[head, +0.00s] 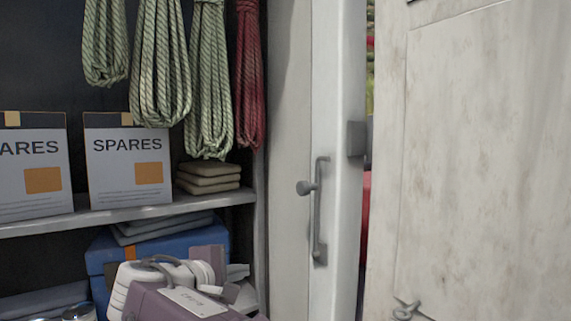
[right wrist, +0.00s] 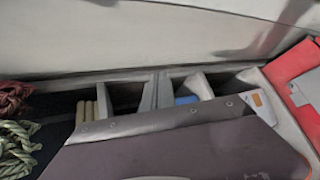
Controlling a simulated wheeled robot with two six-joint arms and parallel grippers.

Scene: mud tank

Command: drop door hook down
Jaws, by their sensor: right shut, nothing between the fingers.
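A grey bar with a bent upper end and a round side knob, likely the door hook (head: 318,212), stands upright on the pale post (head: 345,60) in the head view. Its lower end meets a small plate. My right gripper (head: 238,284) is low in the head view, left of and below the bar and apart from it. Its grey fingers also show in the right wrist view (right wrist: 156,92); it is shut and empty. The hook cannot be made out in the right wrist view. My left gripper is not in view.
A stained pale door panel (head: 480,150) fills the right, with a small metal fitting (head: 405,310) low on it. A dark block (head: 356,139) sits on the post's edge. Left is a shelf (head: 130,214) with SPARES boxes (head: 128,165), below hanging green ropes (head: 160,65) and a red rope (head: 249,75).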

